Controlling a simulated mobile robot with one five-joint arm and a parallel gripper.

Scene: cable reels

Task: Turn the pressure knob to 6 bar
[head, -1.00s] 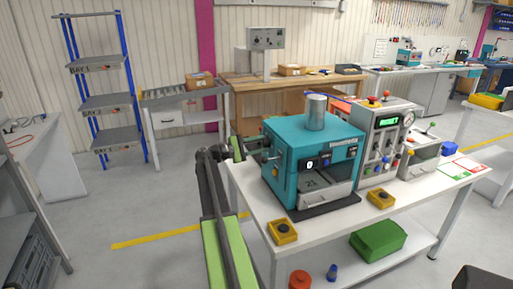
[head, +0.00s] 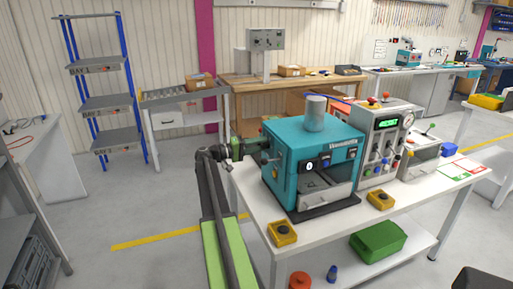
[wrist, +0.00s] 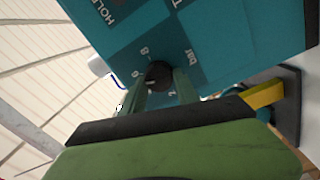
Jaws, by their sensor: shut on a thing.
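The teal press (head: 300,165) stands on the white table, and its left side also fills the top of the wrist view (wrist: 225,30). The pressure knob (wrist: 158,74) is a dark round knob on that side, with white scale marks and the word "bar" printed around it. My gripper (wrist: 160,88) has its green fingers on both sides of the knob and is shut on it. In the head view my gripper (head: 262,153) is at the press's left side, and the knob is hard to make out there. The exact pointer setting is too small to read.
A grey control box (head: 385,145) with a green display stands right of the press. Yellow button boxes (head: 283,233) sit along the table's front edge. A green bin (head: 378,240) is on the lower shelf.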

